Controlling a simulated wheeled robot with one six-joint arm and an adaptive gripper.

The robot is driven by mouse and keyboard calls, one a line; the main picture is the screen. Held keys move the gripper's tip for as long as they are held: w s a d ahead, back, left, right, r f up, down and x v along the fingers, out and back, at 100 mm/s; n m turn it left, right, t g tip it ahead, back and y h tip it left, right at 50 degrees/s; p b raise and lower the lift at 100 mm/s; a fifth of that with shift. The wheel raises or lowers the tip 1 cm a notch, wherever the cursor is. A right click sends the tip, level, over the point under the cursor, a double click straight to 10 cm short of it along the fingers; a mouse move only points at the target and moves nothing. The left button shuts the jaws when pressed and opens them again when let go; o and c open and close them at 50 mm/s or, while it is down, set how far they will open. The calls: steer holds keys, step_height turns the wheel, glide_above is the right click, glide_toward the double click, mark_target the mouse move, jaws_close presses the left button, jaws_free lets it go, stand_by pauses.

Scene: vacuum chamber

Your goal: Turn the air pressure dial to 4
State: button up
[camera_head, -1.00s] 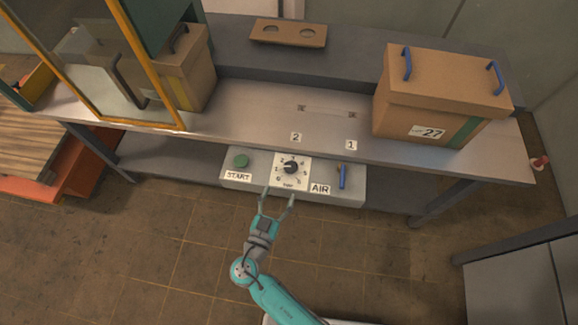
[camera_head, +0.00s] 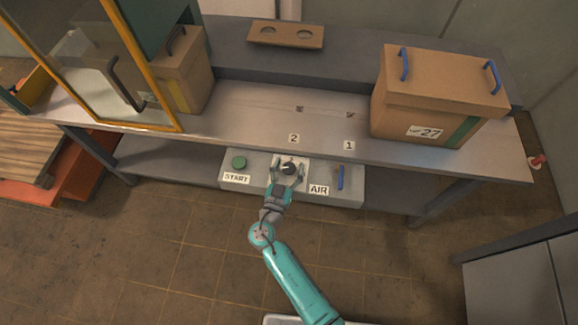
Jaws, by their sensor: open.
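The air pressure dial (camera_head: 289,168) is a dark round knob on a white numbered plate, set in the grey control panel (camera_head: 262,184) under the table's front edge. My gripper (camera_head: 289,172) is at the dial, its two open fingers on either side of the knob. I cannot tell whether the fingers touch it. The fingers hide most of the numbers, and the knob's pointer setting cannot be read now.
A green START button (camera_head: 239,162) is left of the dial. A blue AIR lever (camera_head: 340,177) is to its right. A lidded cardboard box (camera_head: 440,95) stands on the table (camera_head: 240,125) at right. A yellow-framed glass door (camera_head: 150,60) is at left.

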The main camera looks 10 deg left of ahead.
steer(key=c, duration=1.1)
steer(key=shift+w+h, duration=0.1)
steer(key=shift+h, duration=0.2)
steer(key=shift+a+m+g+h, duration=0.1)
steer(key=shift+m+g+h, duration=0.2)
steer(key=shift+m+h, duration=0.55)
steer(key=shift+m+g+h, duration=1)
steer(key=shift+m+h, duration=0.45)
steer(key=shift+h, duration=0.7)
